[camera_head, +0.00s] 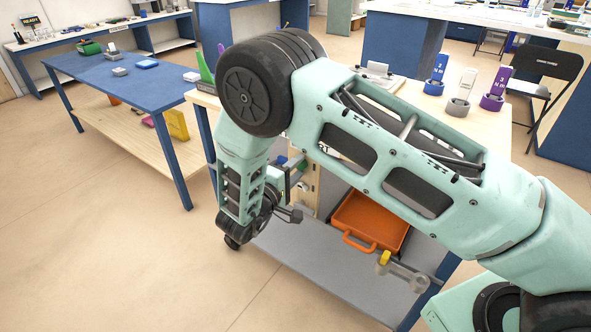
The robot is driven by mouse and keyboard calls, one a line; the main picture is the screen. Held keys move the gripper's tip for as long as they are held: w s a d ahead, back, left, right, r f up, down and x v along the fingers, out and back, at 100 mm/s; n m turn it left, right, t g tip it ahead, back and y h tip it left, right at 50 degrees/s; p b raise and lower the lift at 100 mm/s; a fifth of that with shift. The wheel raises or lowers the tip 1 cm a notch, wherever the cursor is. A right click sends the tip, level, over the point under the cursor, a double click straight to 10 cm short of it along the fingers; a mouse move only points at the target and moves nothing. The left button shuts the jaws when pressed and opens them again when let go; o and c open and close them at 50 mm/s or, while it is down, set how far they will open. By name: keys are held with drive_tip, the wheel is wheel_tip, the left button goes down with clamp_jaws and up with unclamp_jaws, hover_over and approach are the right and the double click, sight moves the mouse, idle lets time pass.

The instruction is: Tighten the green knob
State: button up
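My mint-green arm crosses the middle of the view and bends down to my dark wrist. My gripper (290,214) is at its end, beside the wooden side of a workbench and above its grey lower shelf. It is small and partly hidden by my wrist, so I cannot tell whether it is open or shut. A small green part (298,168) shows just right of my forearm, against the bench's wooden panel, with a blue bit beside it. It may be the green knob, but it is too small and covered to be sure. I cannot tell whether my gripper touches it.
Blue, grey and purple holders (493,90) stand on the benchtop. A blue table (120,82) is at left. The floor at front left is clear.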

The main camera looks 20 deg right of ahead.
drive_tip(key=c, duration=0.6)
